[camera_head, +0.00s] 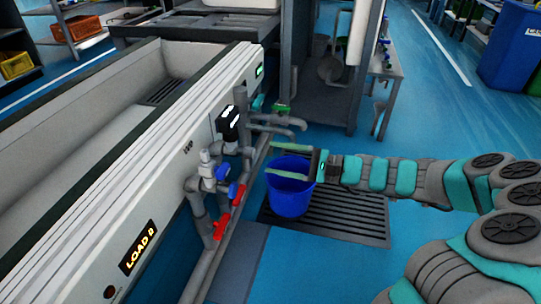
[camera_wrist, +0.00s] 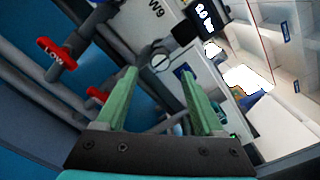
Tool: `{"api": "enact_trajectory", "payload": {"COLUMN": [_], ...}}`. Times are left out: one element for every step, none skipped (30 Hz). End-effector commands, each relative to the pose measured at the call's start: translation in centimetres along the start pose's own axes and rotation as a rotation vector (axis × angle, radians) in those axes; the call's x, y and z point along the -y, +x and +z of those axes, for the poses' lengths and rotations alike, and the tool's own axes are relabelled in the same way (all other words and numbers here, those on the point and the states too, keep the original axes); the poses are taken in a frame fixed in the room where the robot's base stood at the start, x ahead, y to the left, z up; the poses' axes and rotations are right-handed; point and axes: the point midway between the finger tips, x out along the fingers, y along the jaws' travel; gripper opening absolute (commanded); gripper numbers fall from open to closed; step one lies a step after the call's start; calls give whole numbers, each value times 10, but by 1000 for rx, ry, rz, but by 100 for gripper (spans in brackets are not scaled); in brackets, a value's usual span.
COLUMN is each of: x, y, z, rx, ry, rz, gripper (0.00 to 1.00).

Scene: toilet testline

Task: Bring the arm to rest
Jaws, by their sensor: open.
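My gripper (camera_head: 270,158) reaches in from the right in the head view, above the rim of a blue bucket (camera_head: 289,201). Its two green fingers are apart, with nothing between them, and point left at the pipes beside the test trough (camera_head: 165,132). The wrist view also shows my gripper (camera_wrist: 157,72) open and empty, with pipes and the trough's panel beyond the fingers. My arm is stretched out from the right side of the head view.
Red valve handles (camera_head: 221,227), a blue valve handle (camera_head: 222,171) and a green valve handle (camera_head: 281,107) sit on the pipes. The bucket stands on a dark floor grate (camera_head: 345,217). A metal stand (camera_head: 320,100) is behind. Blue floor (camera_head: 445,120) lies open at right.

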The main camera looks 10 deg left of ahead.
Motion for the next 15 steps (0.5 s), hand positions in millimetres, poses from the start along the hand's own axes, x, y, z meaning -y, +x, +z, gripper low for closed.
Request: {"api": "enact_trajectory", "payload": {"x": [0, 0, 0, 0, 0, 0, 0, 0, 0, 0, 0, 0, 0, 0, -1], "y": [0, -1, 0, 0, 0, 0, 0, 0, 0, 0, 0, 0, 0, 0, 2], "z": [0, 0, 0, 0, 0, 0, 0, 0, 0, 0, 0, 0, 1, 3, 7], "rx": [0, 0, 0, 0, 0, 0, 0, 0, -1, -1, -1, 0, 0, 2, 6], "ry": [0, 0, 0, 0, 0, 0, 0, 0, 0, 0, 0, -1, -3, -7, -17], "rz": [0, 0, 0, 0, 0, 0, 0, 0, 0, 0, 0, 0, 3, 7, 19], "gripper": [70, 70, 70, 70, 70, 70, 70, 70, 70, 70, 70, 70, 70, 70, 70]}}
